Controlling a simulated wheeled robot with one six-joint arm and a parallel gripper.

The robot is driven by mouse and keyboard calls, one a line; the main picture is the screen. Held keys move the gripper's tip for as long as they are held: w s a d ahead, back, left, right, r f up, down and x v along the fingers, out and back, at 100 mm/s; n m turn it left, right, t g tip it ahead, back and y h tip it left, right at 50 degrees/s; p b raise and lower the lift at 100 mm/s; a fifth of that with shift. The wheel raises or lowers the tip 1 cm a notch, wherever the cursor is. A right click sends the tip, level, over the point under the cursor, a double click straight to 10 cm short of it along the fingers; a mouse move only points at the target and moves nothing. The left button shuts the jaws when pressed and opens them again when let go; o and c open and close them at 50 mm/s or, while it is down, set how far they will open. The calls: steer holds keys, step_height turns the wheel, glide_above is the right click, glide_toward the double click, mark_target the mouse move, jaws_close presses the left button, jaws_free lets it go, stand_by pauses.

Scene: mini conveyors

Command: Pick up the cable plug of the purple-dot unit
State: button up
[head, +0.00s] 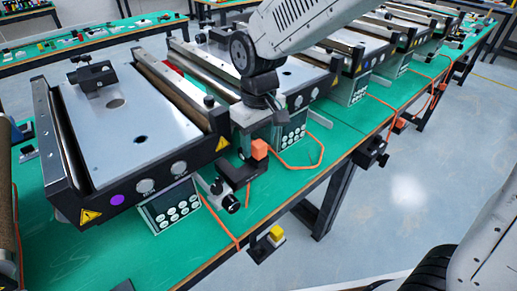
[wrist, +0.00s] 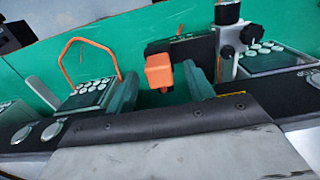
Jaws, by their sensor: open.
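The purple-dot unit stands at the left in the head view, with its purple dot (head: 117,200) on the front panel and a keypad box (head: 170,208) before it. An orange plug (head: 259,149) is beside a black block (head: 237,172), right of that keypad. In the wrist view the orange plug (wrist: 158,70) shows between the two dark green fingers of my gripper (wrist: 160,92). My gripper (head: 263,125) is open above the plug and no grip on it shows. An orange strand rises right of the plug. I cannot tell where the strand leads.
A knobbed metal fitting (head: 225,194) stands close to the black block; it shows in the wrist view (wrist: 228,45) too. A neighbouring unit's keypad (head: 291,134) and orange cable (head: 318,152) lie to the right.

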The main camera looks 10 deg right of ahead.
steer(key=shift+f, duration=0.9)
steer(key=c, duration=1.1)
steer(key=shift+r, duration=0.1)
